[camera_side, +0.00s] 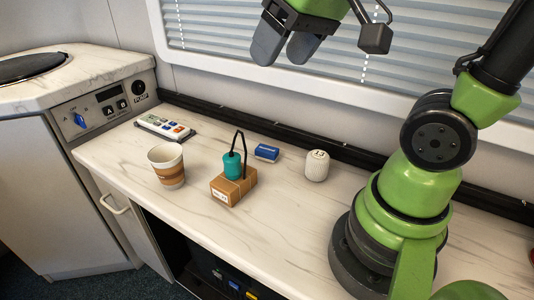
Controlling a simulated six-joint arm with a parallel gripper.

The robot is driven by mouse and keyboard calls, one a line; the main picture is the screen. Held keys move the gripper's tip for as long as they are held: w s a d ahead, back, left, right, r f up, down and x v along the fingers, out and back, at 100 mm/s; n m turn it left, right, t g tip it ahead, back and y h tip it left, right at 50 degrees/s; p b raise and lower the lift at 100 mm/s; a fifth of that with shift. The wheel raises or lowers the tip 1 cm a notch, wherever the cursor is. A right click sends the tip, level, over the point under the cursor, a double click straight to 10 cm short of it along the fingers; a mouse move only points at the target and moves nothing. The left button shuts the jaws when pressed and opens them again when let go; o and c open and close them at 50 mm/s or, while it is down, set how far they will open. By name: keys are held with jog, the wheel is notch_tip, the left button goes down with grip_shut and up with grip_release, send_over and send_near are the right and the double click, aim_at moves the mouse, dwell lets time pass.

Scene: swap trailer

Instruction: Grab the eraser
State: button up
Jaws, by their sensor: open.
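A small blue block with a white marking, which looks like the eraser (267,152), lies on the pale marbled counter (240,225) near its back edge. My gripper (284,50) is high above the counter, in front of the window blinds. Its two grey fingers are apart with nothing between them. It is well clear of the eraser and touches nothing.
A teal object (233,166) with a tall black loop stands at a cardboard box (233,189). The front counter is clear.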

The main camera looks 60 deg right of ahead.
jog(key=w+d+f+n+g, duration=0.2)
jog(key=w+d+f, duration=0.35)
jog(key=w, duration=0.25)
jog(key=n+g, duration=0.2)
jog(key=g, duration=0.2)
send_over(267, 149)
jog(key=shift+h, duration=0.4)
notch_tip(267, 149, down, 19)
jog(key=shift+w+a+f, duration=0.15)
jog(key=shift+f, duration=3.05)
jog(key=c, duration=1)
jog(key=shift+r, duration=0.1)
